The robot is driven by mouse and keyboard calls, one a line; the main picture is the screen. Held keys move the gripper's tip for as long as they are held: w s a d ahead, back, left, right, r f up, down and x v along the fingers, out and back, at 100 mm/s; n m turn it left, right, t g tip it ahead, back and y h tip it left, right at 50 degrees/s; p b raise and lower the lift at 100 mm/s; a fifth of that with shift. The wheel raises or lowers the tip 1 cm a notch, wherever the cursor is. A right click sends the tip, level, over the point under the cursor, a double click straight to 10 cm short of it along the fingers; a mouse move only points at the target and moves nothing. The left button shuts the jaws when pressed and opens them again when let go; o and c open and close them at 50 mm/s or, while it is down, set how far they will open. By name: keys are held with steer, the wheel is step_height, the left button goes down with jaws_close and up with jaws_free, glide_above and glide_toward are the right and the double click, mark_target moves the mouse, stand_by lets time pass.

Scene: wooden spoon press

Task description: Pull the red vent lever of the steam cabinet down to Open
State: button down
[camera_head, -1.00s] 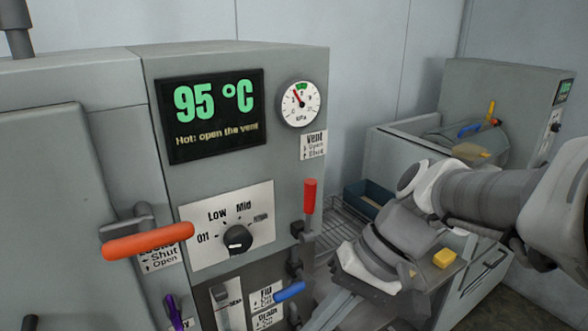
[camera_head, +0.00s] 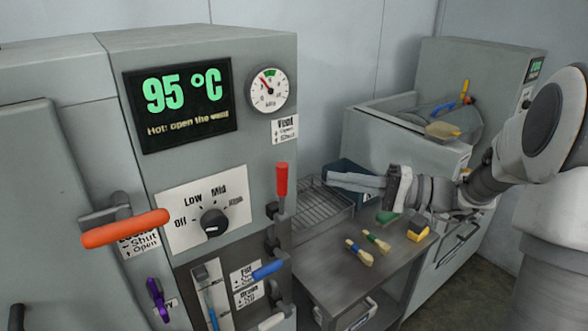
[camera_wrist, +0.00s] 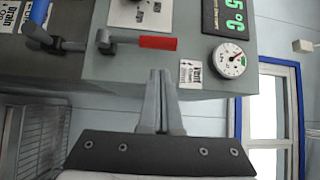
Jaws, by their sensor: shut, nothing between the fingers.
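The red vent lever (camera_head: 281,180) stands upright on the right front edge of the steam cabinet (camera_head: 200,55), below the Vent label (camera_head: 284,128). In the wrist view, which is turned sideways, its red handle (camera_wrist: 158,42) lies just beyond the fingertips. My gripper (camera_head: 328,177) points left toward the lever from the right, with a visible gap between them in the head view. The fingers (camera_wrist: 161,74) are together and empty. The cabinet display (camera_head: 186,103) reads 95 °C and "Hot: open the vent".
A blue lever (camera_head: 268,270) sits below the red one; an orange door handle (camera_head: 125,228) is at left. A dark bench (camera_head: 335,262) with brushes (camera_head: 359,253), a yellow block (camera_head: 418,231) and a wire rack (camera_head: 322,212) lies right of the cabinet.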

mark_target(282, 193)
stand_by(0.3)
steer(key=p+x, duration=0.2)
steer(key=x, duration=0.7)
steer(key=shift+a+r, duration=0.1)
steer(key=shift+a, duration=0.1)
steer(key=shift+w+a, duration=0.1)
steer(key=shift+a, duration=0.2)
steer(key=shift+f+b, duration=0.2)
steer(key=shift+b, duration=0.45)
